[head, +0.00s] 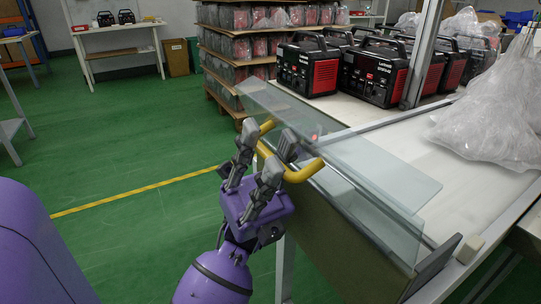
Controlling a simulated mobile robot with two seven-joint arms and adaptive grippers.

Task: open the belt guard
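The belt guard (385,165) is a clear, glass-like cover along the near left edge of the white conveyor, with a top pane and a front pane hanging below. A bent yellow handle (301,174) sticks out from its side towards me. My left gripper (271,152), grey fingers on a purple wrist, is at the handle, with its fingers on both sides of the yellow bar. The fingers partly hide the bar, and I cannot tell whether they press on it. The guard looks lowered over the belt edge. My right gripper is not in view.
A metal post (422,55) stands at the belt. Stacked shelves (240,45) are behind. Green floor to the left is clear.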

